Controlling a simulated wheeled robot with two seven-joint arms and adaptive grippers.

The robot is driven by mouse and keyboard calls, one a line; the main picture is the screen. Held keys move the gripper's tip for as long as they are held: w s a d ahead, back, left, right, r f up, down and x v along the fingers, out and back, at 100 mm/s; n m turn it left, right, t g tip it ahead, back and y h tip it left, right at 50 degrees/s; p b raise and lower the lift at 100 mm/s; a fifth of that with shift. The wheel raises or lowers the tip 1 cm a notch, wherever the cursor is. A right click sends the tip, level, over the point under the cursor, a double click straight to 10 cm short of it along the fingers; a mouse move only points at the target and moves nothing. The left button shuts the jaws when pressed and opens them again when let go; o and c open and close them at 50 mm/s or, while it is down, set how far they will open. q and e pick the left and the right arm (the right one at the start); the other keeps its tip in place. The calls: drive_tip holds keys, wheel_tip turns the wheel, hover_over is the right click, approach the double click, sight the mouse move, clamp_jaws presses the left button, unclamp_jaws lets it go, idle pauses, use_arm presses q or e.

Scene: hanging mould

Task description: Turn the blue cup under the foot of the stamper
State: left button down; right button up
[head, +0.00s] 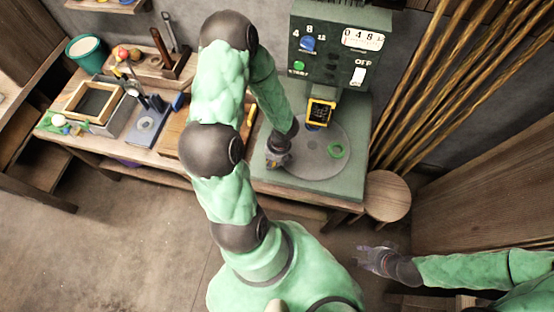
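The stamper (345,40) is a dark green machine at the back of the bench. Its yellow-framed dark foot (320,112) hangs over a round grey plate (318,168). A small blue thing, perhaps the blue cup (313,127), shows just below the foot, mostly hidden by it. A green ring (335,150) lies on the plate, right of the foot. My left gripper (279,160) is low over the plate's left edge, apart from the blue patch; its fingers are too small and dark to read. My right gripper (368,258) is open and empty, over the floor at right.
The panel carries a blue knob (308,43), a green button (299,66), a white switch (358,76) and a counter (362,38). A framed box (93,100), tools and a teal pot (87,52) stand left. A round stool (388,196) and leaning poles (440,80) are right.

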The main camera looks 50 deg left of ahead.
use_arm(q)
drive_tip(key=shift+w+a+m+p, duration=0.2)
drive_tip(key=shift+a+m, duration=0.2)
drive_tip(key=shift+a, duration=0.25)
drive_tip(key=shift+w+a+m+p, duration=0.1)
drive_tip(key=shift+a+m+p, duration=0.1)
drive_tip(key=shift+a+m, duration=0.35)
drive_tip(key=shift+a, duration=0.2)
drive_tip(key=c, duration=1.1)
unclamp_jaws()
drive_tip(key=shift+o, duration=1.2)
drive_tip(key=shift+a, duration=0.1)
drive_tip(key=shift+r, duration=0.1)
wheel_tip(320, 180, up, 12)
drive_tip(key=w+d, duration=0.1)
drive_tip(key=shift+w+d+f, duration=0.2)
drive_tip(key=shift+w+d, duration=0.15)
drive_tip(key=shift+d, duration=0.05)
drive_tip(key=shift+f, duration=0.1)
